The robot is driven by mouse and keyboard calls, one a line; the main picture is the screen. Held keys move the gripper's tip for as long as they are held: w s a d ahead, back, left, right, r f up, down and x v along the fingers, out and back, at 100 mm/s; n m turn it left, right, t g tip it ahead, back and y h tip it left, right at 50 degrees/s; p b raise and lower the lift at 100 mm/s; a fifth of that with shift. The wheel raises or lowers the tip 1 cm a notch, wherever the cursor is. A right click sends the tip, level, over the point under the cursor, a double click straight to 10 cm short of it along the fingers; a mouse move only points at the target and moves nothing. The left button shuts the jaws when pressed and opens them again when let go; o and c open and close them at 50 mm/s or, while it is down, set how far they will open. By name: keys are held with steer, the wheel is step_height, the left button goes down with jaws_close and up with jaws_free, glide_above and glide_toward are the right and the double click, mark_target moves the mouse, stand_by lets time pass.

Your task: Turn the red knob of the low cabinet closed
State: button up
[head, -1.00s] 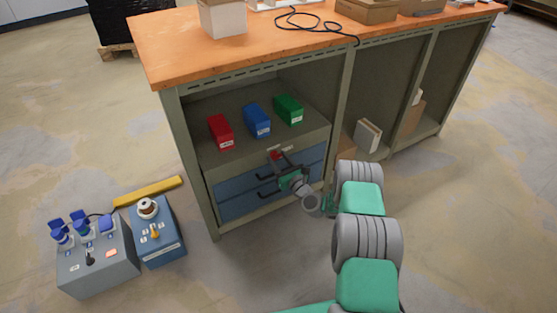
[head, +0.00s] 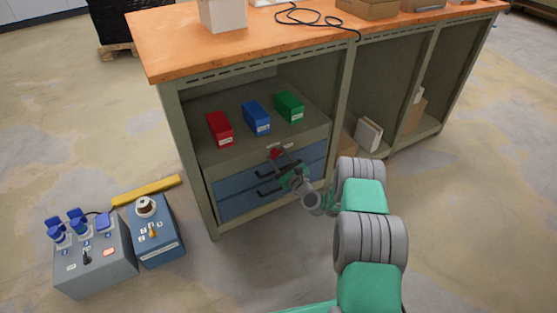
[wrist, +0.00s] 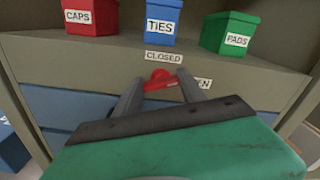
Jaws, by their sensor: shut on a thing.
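The red knob (head: 275,154) is on the upper front panel of the low cabinet (head: 212,204), above the blue drawers. It also shows in the wrist view (wrist: 160,77), between the two fingers of my gripper (wrist: 158,84). In the head view my gripper (head: 280,160) reaches the knob from the lower right and is shut on it. A CLOSED label (wrist: 163,57) is just above the knob. A second label, partly hidden by the right finger and ending in "EN", is to its right. The fingers cover the knob's sides, so its exact angle is hard to tell.
Red, blue and green boxes (head: 220,129) marked CAPS, TIES and PADS stand on the shelf above the knob. Two blue drawers (head: 237,198) with black handles are below. Two control boxes (head: 98,268) and a yellow bar (head: 146,190) are on the floor at left.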

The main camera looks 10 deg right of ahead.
steer(key=n+b, duration=0.2)
steer(key=n, duration=0.1)
steer(key=shift+f+n, duration=0.1)
steer(key=shift+n, duration=0.3)
steer(key=n+b, duration=0.1)
steer(key=n, duration=0.2)
steer(key=shift+a+f+n+b, duration=0.1)
steer(key=shift+n+b, duration=0.2)
steer(key=shift+b, duration=0.1)
steer(key=n+b, duration=0.2)
steer(key=n, duration=0.2)
steer(key=shift+n+b, duration=0.65)
steer(key=shift+n, duration=0.55)
steer(key=o, duration=1.4)
steer(key=shift+c, duration=0.2)
